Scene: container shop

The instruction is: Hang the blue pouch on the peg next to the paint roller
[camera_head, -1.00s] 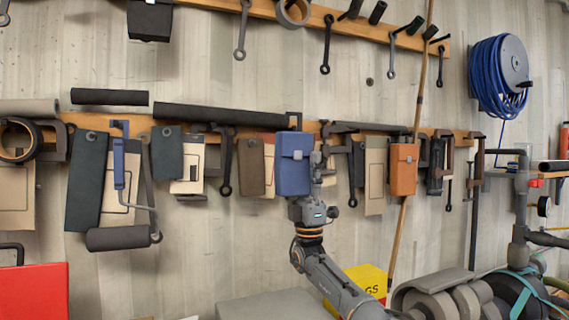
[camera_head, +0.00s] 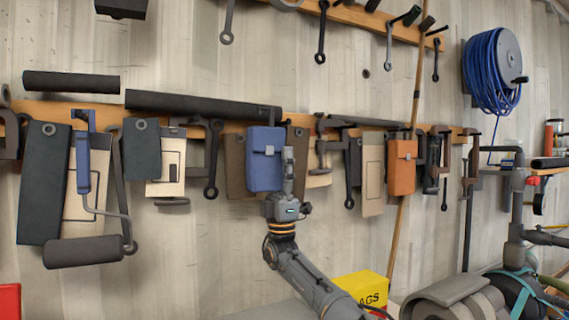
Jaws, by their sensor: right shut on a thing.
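The blue pouch (camera_head: 264,160) is upright in front of the middle of the lower peg rail. My right gripper (camera_head: 288,172) is at its right edge, shut on it. My arm reaches up to it from below. The paint roller (camera_head: 84,250) hangs at the left, with a blue handle (camera_head: 83,165) and a dark grey roller sleeve. A dark flat piece (camera_head: 142,150) hangs just right of the roller's handle, and a larger dark one (camera_head: 45,185) hangs to its left. I cannot tell which peg beside the roller is free. My left gripper is not in view.
The wooden rail (camera_head: 228,126) is crowded with tools and cards. An orange pouch (camera_head: 402,167) hangs right of the blue one. A long pole (camera_head: 410,110) leans against the wall. A yellow box (camera_head: 362,290) stands below. A blue hose reel (camera_head: 494,70) is at the upper right.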

